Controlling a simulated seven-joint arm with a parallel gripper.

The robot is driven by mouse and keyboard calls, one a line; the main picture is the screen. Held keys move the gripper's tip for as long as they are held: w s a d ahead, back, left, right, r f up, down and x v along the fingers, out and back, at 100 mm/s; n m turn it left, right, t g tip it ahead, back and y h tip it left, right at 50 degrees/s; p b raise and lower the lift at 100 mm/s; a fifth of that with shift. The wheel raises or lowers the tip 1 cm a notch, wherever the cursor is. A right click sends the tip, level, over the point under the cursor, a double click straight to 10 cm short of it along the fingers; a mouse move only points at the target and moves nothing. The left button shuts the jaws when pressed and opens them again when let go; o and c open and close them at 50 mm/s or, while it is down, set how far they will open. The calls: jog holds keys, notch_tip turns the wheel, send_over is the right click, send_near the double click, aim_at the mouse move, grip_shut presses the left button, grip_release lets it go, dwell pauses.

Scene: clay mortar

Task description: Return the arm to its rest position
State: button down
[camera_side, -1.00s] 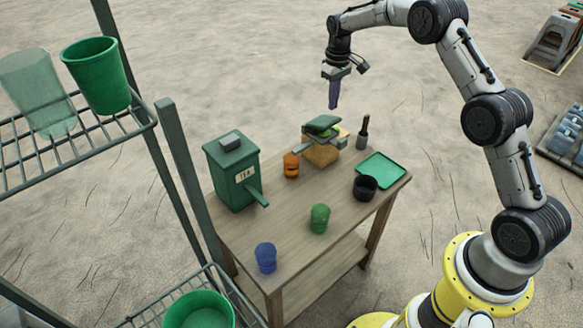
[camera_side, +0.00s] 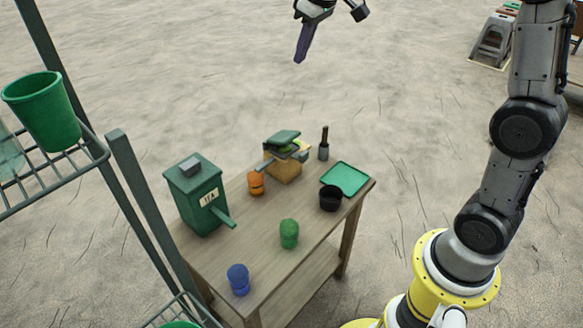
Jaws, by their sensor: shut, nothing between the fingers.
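My gripper (camera_side: 302,55) is at the top edge of the side view, pointing down, with its purple-grey fingers together and nothing between them. It hangs high above and beyond the wooden table (camera_side: 262,262), clear of everything on it. Part of my wrist and upper arm is cut off by the top of the picture. My arm rises from the yellow base at the lower right.
A rack with a green bucket (camera_side: 44,112) stands left.

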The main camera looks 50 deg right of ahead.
jog(key=s+a+r+t, duration=0.1)
jog(key=s+a+r, duration=0.1)
jog(key=s, duration=0.3)
jog(key=s+a+r, duration=0.1)
jog(key=s+r, duration=0.1)
jog(key=s, duration=0.4)
jog(key=s+a+f, duration=0.1)
jog(key=s+f, duration=0.4)
jog(key=s, duration=0.3)
jog(key=s+a+f+m, duration=0.1)
jog(key=s+f, duration=0.5)
jog(key=s, duration=0.3)
jog(key=shift+s+a+t, duration=0.15)
jog(key=shift+s+t, duration=0.1)
jog(key=shift+t, duration=0.05)
